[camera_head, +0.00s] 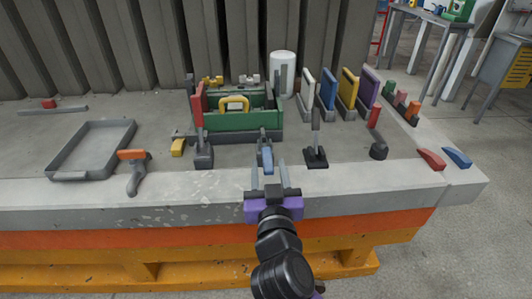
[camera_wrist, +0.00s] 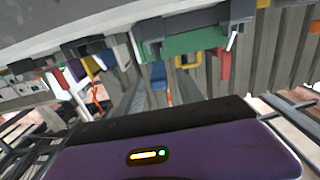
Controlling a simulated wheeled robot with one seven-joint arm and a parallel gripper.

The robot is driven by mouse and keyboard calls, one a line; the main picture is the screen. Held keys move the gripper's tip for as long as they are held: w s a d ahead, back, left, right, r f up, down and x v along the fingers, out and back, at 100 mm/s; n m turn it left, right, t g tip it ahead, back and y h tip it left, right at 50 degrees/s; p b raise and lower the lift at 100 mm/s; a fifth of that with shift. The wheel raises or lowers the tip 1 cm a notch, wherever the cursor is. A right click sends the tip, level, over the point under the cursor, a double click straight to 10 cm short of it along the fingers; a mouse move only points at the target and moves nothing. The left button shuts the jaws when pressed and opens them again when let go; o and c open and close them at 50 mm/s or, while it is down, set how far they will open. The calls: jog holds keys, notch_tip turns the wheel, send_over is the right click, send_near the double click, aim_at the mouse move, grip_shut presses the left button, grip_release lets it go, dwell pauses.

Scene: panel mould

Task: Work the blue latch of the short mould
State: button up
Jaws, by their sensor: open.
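The blue latch (camera_head: 267,160) is a small upright lever on a grey mount at the front of the green-walled mould (camera_head: 222,121). My gripper (camera_head: 269,174) is open, with its two grey fingers pointing at the latch from the front edge of the slab. In the head view the latch shows between the fingertips; I cannot tell whether either finger touches it. In the wrist view the blue latch (camera_wrist: 159,75) also shows between the fingers, with the mould's green wall (camera_wrist: 195,42) beyond.
Black-based levers (camera_head: 316,155) and (camera_head: 203,155) stand on either side of the latch. A grey tray (camera_head: 62,172) and an orange-handled tool (camera_head: 135,172) lie to the left. Coloured panels (camera_head: 328,90) stand at the back right.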

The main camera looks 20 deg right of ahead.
aim_at(266, 149)
jog(key=x, duration=0.6)
jog(key=shift+w, duration=0.15)
grip_shut()
dwell(1.3)
